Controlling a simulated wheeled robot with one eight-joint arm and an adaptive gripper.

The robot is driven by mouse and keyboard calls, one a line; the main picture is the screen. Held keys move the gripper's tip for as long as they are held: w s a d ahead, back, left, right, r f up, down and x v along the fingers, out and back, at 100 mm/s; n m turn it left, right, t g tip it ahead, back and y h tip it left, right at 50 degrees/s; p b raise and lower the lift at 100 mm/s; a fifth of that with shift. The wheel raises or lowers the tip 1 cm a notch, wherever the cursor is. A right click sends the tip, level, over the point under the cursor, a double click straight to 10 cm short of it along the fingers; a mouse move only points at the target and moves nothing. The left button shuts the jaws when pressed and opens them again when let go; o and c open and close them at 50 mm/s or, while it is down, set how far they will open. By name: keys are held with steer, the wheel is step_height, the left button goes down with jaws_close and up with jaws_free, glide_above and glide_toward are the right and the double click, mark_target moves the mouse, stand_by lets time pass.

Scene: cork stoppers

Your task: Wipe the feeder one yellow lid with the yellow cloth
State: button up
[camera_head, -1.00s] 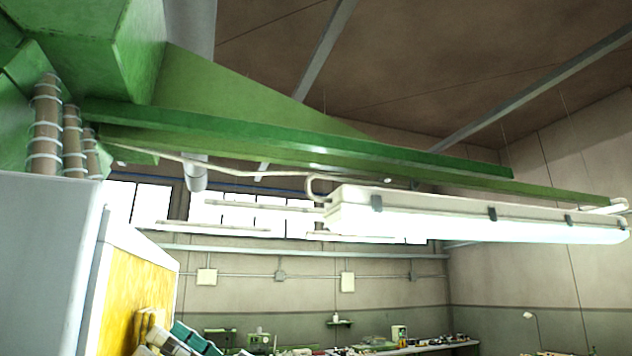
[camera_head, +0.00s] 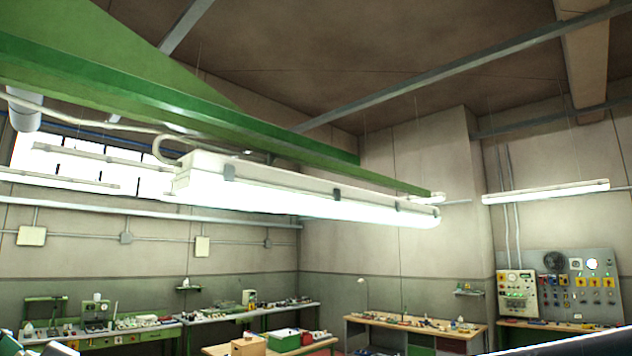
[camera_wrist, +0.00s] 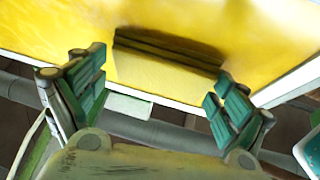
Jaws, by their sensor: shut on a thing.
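In the wrist view, a glossy yellow lid panel (camera_wrist: 60,28) with a pale rim fills the top. My gripper (camera_wrist: 160,80) has its teal-padded fingers at left and right, on either side of a folded yellow cloth (camera_wrist: 165,74) with a dark upper edge. The gripper is shut on the cloth. The cloth lies over or just in front of the lid; I cannot tell whether it touches.
A green overhead beam (camera_head: 150,95) and a long bright lamp (camera_head: 300,195) hang across the head view. Workbenches with tools (camera_head: 415,324) line the far walls. A control panel (camera_head: 560,285) is at right. A pale teal-edged object (camera_wrist: 308,150) shows at the wrist view's right edge.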

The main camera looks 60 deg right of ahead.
steer(key=w+d+f+b, duration=0.1)
steer(key=w+d+b, duration=0.1)
steer(key=w, duration=0.5)
steer(key=w+d+f+b, duration=0.2)
steer(key=w+b, duration=0.1)
steer(key=w, duration=0.4)
steer(key=shift+d, duration=0.3)
stand_by(1.7)
steer(key=shift+d, duration=0.1)
steer(key=shift+s+d, duration=0.3)
steer(key=shift+d, duration=0.6)
steer(key=shift+s+d, duration=0.25)
steer(key=shift+d, duration=0.7)
steer(key=shift+s+d, duration=0.3)
steer(key=shift+d, duration=0.6)
steer(key=d, duration=0.1)
steer(key=s+d, duration=0.1)
steer(key=shift+d, duration=0.4)
